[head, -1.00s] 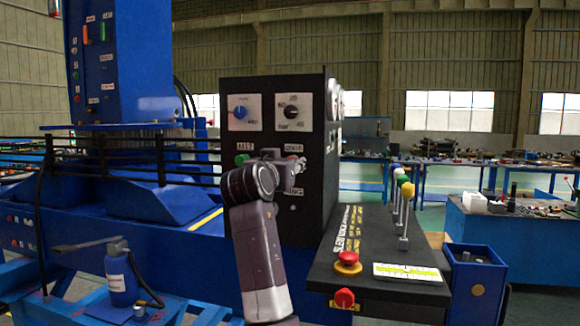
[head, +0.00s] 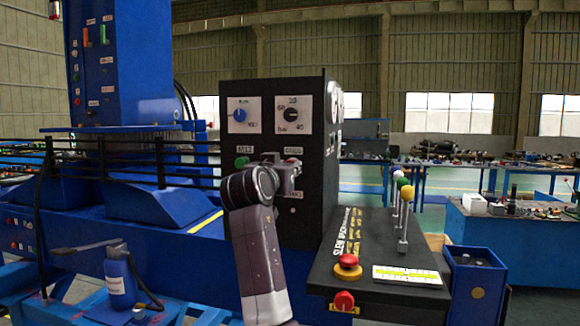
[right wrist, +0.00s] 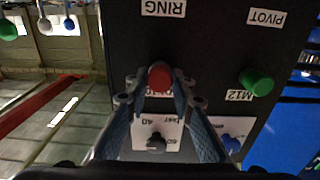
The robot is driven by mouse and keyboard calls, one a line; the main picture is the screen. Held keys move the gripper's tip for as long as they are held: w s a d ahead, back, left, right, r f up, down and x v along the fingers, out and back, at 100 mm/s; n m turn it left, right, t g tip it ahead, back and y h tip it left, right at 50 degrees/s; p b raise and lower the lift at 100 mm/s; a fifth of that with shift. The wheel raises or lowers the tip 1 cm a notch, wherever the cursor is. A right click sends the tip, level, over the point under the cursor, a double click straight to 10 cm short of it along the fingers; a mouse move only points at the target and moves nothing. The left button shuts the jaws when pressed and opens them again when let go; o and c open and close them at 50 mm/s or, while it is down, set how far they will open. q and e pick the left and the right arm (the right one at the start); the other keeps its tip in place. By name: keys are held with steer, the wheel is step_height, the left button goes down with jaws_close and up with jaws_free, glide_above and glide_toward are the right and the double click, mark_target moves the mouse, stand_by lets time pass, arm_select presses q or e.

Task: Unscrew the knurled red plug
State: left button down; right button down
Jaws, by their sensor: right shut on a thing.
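The red plug (right wrist: 160,76) is on the black panel, near the RING label, in the right wrist view. My right gripper (right wrist: 160,90) has its two fingertips closed on either side of the plug. In the head view the right gripper (head: 286,176) is at the front face of the black control box (head: 305,220), and it mostly hides the plug there. The knurling is too small to make out. My left gripper is in neither view.
A green plug (right wrist: 257,82) sits beside the red one, between the PIVOT and M12 labels. A blue knob (head: 239,114) and a black knob (head: 291,115) are above. A console with levers and a red mushroom button (head: 348,261) stands right of my arm.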

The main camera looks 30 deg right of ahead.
stand_by(0.5)
steer(key=n+p, duration=0.4)
steer(key=n, duration=0.1)
steer(key=shift+f, duration=0.1)
steer(key=n+p, duration=0.5)
steer(key=p, duration=0.1)
steer(key=shift+f, duration=0.1)
steer(key=shift+a, duration=0.1)
